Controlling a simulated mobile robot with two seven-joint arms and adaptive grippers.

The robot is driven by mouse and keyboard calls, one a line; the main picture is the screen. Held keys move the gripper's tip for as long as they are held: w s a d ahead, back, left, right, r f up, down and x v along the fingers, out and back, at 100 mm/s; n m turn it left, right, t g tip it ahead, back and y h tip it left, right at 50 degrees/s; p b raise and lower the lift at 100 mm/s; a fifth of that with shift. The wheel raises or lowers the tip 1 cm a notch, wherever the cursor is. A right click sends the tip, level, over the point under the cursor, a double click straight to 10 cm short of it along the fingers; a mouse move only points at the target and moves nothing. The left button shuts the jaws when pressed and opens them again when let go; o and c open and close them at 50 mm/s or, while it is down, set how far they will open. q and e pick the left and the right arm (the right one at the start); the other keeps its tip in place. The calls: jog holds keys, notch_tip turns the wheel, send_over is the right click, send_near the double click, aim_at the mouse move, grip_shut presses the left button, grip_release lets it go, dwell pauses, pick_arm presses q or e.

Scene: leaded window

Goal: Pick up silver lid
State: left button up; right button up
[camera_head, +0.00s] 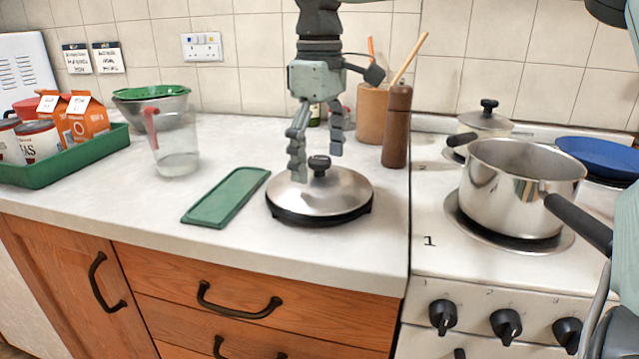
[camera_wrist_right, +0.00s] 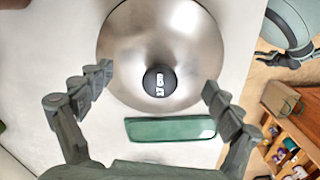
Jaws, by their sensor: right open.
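The silver lid (camera_head: 338,194) is a shiny dome with a dark rim and a black knob (camera_head: 319,163), lying on the white worktop near its front edge. In the right wrist view the lid (camera_wrist_right: 135,40) fills the upper middle, with the knob (camera_wrist_right: 160,82) between my fingertips. My right gripper (camera_head: 317,162) points down over the lid, open and empty, its fingers spread around the knob's position. I cannot tell whether they touch the lid. Dark jointed fingers at the right of the wrist view look like my left gripper (camera_wrist_right: 262,58); whether it is open is unclear.
A green tray (camera_head: 225,198) lies left of the lid. A clear jug (camera_head: 176,160), bowls (camera_head: 160,108) and a green crate (camera_head: 60,165) stand further left. A brown mill (camera_head: 397,127) stands behind right. A steel pot (camera_head: 515,195) is on the stove.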

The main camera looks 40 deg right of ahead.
jog(key=shift+s+f, duration=0.1)
jog(key=shift+f, duration=0.1)
grip_shut()
dwell(0.6)
